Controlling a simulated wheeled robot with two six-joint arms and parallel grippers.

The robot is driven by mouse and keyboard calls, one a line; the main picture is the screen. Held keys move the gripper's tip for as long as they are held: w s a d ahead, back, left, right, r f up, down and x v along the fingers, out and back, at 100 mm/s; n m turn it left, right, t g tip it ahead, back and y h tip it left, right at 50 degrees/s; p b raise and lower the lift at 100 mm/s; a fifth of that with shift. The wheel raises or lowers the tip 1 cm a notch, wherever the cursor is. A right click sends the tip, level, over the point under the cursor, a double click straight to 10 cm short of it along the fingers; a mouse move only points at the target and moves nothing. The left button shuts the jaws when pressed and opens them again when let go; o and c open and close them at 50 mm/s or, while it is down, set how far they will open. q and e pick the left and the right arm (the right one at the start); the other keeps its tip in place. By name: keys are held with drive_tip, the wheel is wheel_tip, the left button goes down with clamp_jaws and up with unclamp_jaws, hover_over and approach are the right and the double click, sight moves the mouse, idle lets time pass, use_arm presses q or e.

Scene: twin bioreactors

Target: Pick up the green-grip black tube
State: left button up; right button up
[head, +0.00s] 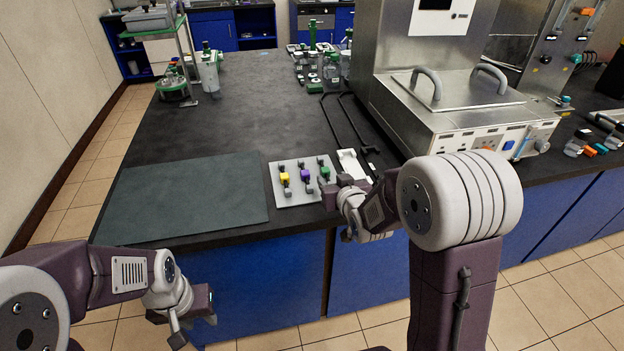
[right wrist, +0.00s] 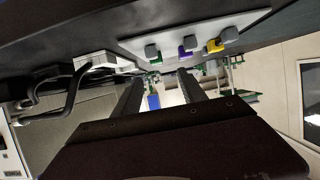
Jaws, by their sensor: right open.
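The green-grip black tube (head: 325,172) lies on a light grey tray (head: 292,198), at the right end of a row beside a purple-grip tube (head: 305,175) and a yellow-grip tube (head: 285,178). My right gripper (head: 334,191) is at the tray's front right corner, close to the green-grip tube. In the right wrist view its two fingers (right wrist: 161,84) are apart with nothing between them, and the green grip (right wrist: 155,60) shows beyond them, near the tray's edge. My left gripper (head: 190,322) hangs empty in front of the bench at lower left; its jaw gap is unclear.
A dark green mat (head: 185,200) lies left of the tray. A white holder (head: 352,164) and black bent rods (head: 345,122) lie right of and behind it. A steel bath with handles (head: 455,95) stands at right. The bench's middle is clear.

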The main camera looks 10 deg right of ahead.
sight(327, 172)
drive_tip(key=shift+s+d+f, duration=0.15)
drive_tip(key=shift+d+f, duration=0.25)
drive_tip(key=shift+d, duration=0.25)
drive_tip(key=shift+w+a, duration=0.25)
drive_tip(key=shift+a, duration=0.05)
drive_tip(key=x, duration=0.8)
drive_tip(key=shift+w+a+f, duration=0.1)
drive_tip(key=shift+w+f, duration=0.15)
drive_tip(key=shift+w, duration=0.1)
drive_tip(key=shift+s+r, duration=0.1)
clamp_jaws()
